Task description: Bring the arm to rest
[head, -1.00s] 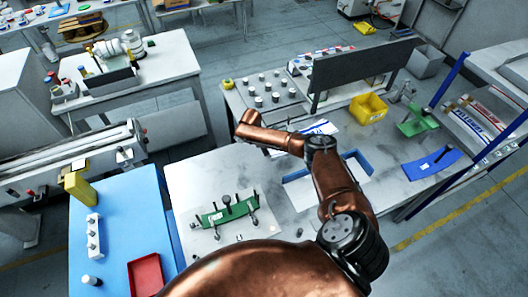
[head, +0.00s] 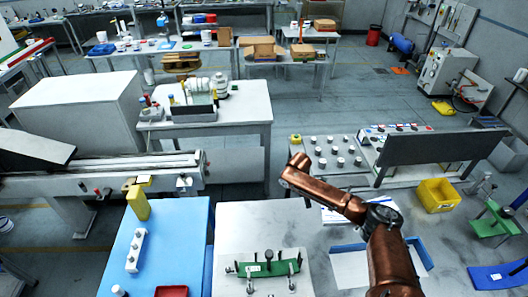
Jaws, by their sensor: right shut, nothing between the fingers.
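My right arm, copper-coloured, comes in from the bottom right, bends at a dark joint and reaches up and left over the bench. My right gripper (head: 298,161) is at its far end, shut and empty. It is above the bench's back edge, left of the switch panel; its fingers are hard to make out against the end of the arm. It appears apart from everything around it. My left gripper is not in view.
The grey bench carries a green fixture (head: 264,268), a blue-edged tray (head: 424,254), a yellow bin (head: 438,195) and a dark upright panel (head: 440,147). A switch panel (head: 333,152) stands behind. A blue table (head: 180,235) with a yellow post (head: 138,202) is at left.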

